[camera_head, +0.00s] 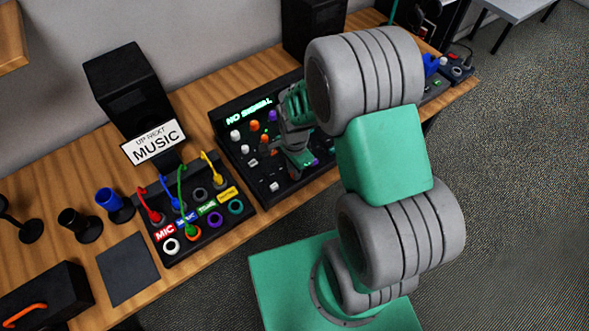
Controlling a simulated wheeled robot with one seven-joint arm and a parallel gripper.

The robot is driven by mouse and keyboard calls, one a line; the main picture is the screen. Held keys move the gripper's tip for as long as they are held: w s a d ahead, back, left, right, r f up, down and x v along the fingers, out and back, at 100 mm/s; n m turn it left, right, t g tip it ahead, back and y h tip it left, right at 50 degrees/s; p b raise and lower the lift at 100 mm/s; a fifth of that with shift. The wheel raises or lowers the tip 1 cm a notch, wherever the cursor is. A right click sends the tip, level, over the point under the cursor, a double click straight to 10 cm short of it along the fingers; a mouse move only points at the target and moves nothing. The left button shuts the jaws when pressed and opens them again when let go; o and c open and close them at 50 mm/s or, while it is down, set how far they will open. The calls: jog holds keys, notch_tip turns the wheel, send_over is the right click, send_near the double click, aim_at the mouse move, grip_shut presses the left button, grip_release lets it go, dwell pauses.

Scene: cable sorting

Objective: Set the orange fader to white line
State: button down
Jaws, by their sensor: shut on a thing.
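The black mixer panel (236,151) lies on the wooden desk, with a lit "NO SIGNAL" display (249,110) at its back edge. My gripper (298,174) points down at the right part of the panel, in among the fader slots. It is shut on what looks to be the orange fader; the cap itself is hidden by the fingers. The white line is not visible from here. White fader caps (274,186) sit to the left of my gripper, and a purple piece shows just to its right.
Left of the mixer stands a patch box (170,249) with coloured cables and labelled sockets. Behind it are a black speaker (122,85) and a "MUSIC" sign (154,142). White, orange and purple knobs (254,125) lie close to my gripper.

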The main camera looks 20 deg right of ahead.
jog(key=w+b, duration=0.1)
jog(key=w+a, duration=0.1)
jog(key=w, duration=0.1)
jog(key=shift+w+a+f+b, duration=0.1)
jog(key=shift+w+f+b, duration=0.05)
jog(key=shift+w+b, duration=0.2)
jog(key=shift+w+a+r, duration=0.1)
jog(key=shift+w+r, duration=0.1)
jog(key=shift+w, duration=0.15)
jog(key=c, duration=1.4)
grip_release()
jog(key=shift+r, duration=0.1)
notch_tip(320, 180, up, 8)
jog(key=b, duration=0.1)
jog(key=shift+f, duration=0.2)
